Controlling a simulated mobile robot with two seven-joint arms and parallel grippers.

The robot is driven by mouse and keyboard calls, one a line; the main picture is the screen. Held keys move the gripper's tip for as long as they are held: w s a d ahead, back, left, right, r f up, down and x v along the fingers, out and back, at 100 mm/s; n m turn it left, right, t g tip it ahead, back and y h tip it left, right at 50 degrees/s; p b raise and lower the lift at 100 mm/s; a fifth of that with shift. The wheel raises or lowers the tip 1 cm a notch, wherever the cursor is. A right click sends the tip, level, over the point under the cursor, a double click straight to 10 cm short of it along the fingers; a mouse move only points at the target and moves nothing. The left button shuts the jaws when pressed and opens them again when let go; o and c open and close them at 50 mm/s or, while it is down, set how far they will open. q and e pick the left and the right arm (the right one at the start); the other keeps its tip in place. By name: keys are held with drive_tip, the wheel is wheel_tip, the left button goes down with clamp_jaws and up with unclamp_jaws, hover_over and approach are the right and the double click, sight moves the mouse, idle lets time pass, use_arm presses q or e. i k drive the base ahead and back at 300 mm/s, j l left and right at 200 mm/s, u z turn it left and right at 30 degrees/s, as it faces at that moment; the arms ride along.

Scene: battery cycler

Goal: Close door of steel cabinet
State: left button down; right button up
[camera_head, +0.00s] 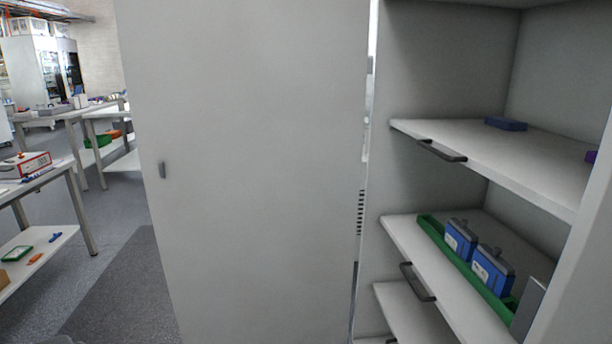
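The steel cabinet (440,45) stands on the right with its inside open to view. Its pale grey door (250,130) is swung open and fills the middle of the picture, with a narrow gap at its right edge beside the cabinet. A small dark handle (162,170) sits near the door's left edge. Neither of my grippers shows.
Shelves (470,155) in the cabinet have dark pull handles (418,281). One shelf holds a green tray (465,268) with blue units (493,270). Worktables (70,165) stand at the left. Clear floor with a dark mat (125,295) lies left of the door.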

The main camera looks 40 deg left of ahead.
sight(254, 111)
drive_tip(key=j, duration=0.45)
drive_tip(key=k+j+z, duration=0.15)
drive_tip(key=j, duration=0.75)
drive_tip(key=k+j+z, duration=0.1)
drive_tip(key=j, duration=0.35)
drive_tip(key=k+j+z, duration=0.15)
drive_tip(key=j, duration=0.35)
drive_tip(key=j+z, duration=0.15)
drive_tip(key=j, duration=0.3)
drive_tip(key=k+j+z, duration=0.15)
drive_tip(key=j, duration=0.3)
drive_tip(key=k+j+z, duration=0.15)
drive_tip(key=j, duration=0.25)
drive_tip(key=k+j+z, duration=0.1)
drive_tip(key=k+j, duration=0.2)
drive_tip(key=j, duration=0.15)
drive_tip(key=k+j+z, duration=0.15)
drive_tip(key=j, duration=0.25)
drive_tip(key=j+z, duration=0.15)
drive_tip(key=j, duration=0.4)
drive_tip(key=j+z, duration=0.2)
drive_tip(key=j, duration=0.35)
drive_tip(key=k+j+z, duration=0.15)
drive_tip(key=j, duration=0.35)
drive_tip(key=j+z, duration=0.2)
drive_tip(key=j, duration=0.35)
